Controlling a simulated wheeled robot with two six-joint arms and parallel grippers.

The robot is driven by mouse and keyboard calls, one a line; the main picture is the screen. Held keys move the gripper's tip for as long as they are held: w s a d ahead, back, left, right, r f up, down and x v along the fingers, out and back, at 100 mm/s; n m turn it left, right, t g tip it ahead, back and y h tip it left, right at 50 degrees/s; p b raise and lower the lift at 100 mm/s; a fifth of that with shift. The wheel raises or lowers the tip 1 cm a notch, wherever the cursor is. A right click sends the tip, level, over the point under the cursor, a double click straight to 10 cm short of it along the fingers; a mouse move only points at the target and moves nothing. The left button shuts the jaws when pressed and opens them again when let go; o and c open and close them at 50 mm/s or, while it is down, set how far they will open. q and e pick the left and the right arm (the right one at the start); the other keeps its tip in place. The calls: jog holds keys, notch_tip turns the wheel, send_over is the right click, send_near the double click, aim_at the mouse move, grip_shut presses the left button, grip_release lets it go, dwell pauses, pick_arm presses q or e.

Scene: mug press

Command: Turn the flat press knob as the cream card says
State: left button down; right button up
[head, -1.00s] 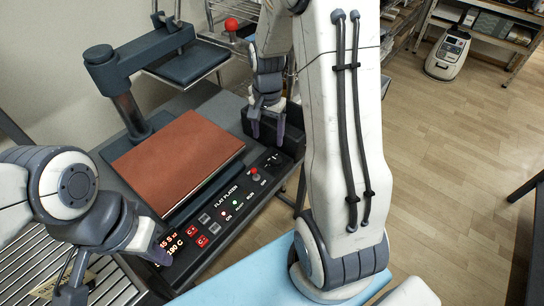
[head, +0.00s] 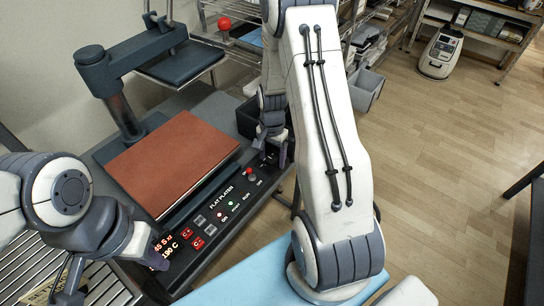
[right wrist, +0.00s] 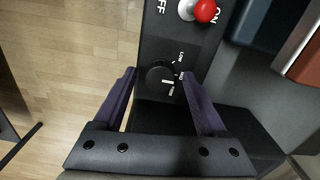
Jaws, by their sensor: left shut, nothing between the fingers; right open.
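The flat press knob (right wrist: 160,77) is a small round black dial with a white mark, on the black control panel. Small white labels stand beside it, the lowest one hard to read. My right gripper (right wrist: 158,74) is open, with one purple finger on each side of the knob and no clear contact. In the head view my right gripper (head: 275,150) is over the panel's far end and hides the knob. My left gripper (head: 156,254) is shut and empty by the panel's near end. A cream card (head: 45,288) lies partly hidden at lower left, its text mostly unreadable.
The press has a brown platen (head: 172,160) and a red-tipped lever (right wrist: 203,10) near the knob. The panel (head: 213,218) shows lit orange digits and small buttons. A dark bin (head: 248,118) stands behind my right gripper. Open wooden floor (head: 430,170) lies to the right.

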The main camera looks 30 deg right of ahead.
grip_shut()
jog(key=shift+n, duration=0.3)
jog(key=shift+r+n+p, duration=0.1)
jog(key=shift+n+p, duration=0.5)
jog(key=shift+n, duration=0.3)
jog(key=n, duration=0.2)
jog(key=shift+n+p, duration=0.3)
jog(key=shift+p, duration=0.1)
jog(key=n+p, duration=0.1)
jog(key=n, duration=0.3)
jog(key=shift+n, duration=0.4)
